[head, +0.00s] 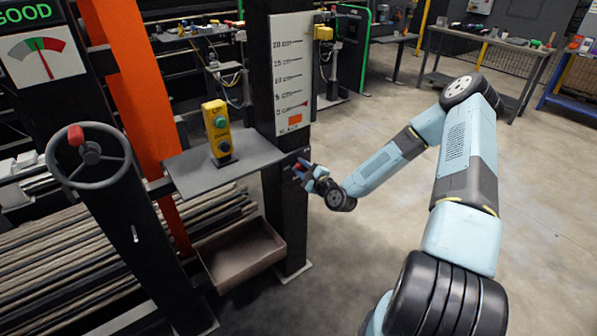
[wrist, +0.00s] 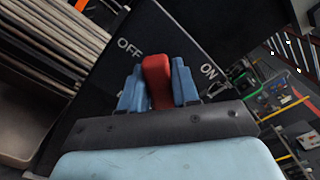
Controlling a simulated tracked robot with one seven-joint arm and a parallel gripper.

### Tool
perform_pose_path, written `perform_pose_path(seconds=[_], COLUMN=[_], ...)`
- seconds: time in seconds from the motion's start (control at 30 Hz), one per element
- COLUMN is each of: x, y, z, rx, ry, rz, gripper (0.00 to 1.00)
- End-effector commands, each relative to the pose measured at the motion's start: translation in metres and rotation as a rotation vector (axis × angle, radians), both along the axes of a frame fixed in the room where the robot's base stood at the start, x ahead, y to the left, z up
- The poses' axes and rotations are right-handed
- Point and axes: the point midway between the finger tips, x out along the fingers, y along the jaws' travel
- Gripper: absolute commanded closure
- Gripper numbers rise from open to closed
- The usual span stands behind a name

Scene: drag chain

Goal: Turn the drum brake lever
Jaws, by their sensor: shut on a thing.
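The drum brake lever shows a red handle (wrist: 157,80) in the wrist view, in front of a dark plate (wrist: 180,35) marked OFF and ON. The handle stands between the two labels. My gripper (wrist: 158,88) has its blue fingers on either side of the red handle and is shut on it. In the head view my gripper (head: 303,172) is at the dark post, just right of the grey shelf, with a bit of red at its fingers. The lever's pivot is hidden.
A yellow push-button box (head: 217,133) stands on the grey shelf (head: 190,180). A handwheel (head: 88,156) with a red knob is at the left, below a gauge reading GOOD. An open tray (head: 240,262) sits low by the post. The floor at right is clear.

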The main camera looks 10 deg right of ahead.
Motion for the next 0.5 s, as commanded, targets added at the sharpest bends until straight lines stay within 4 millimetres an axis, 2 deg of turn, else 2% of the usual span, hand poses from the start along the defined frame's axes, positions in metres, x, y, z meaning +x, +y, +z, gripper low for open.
perform_pose_path(seconds=[0.5], x=[0.01], y=[-0.02], z=[0.011], rx=[0.433], ry=[0.238], rz=[-0.01], gripper=[1.0])
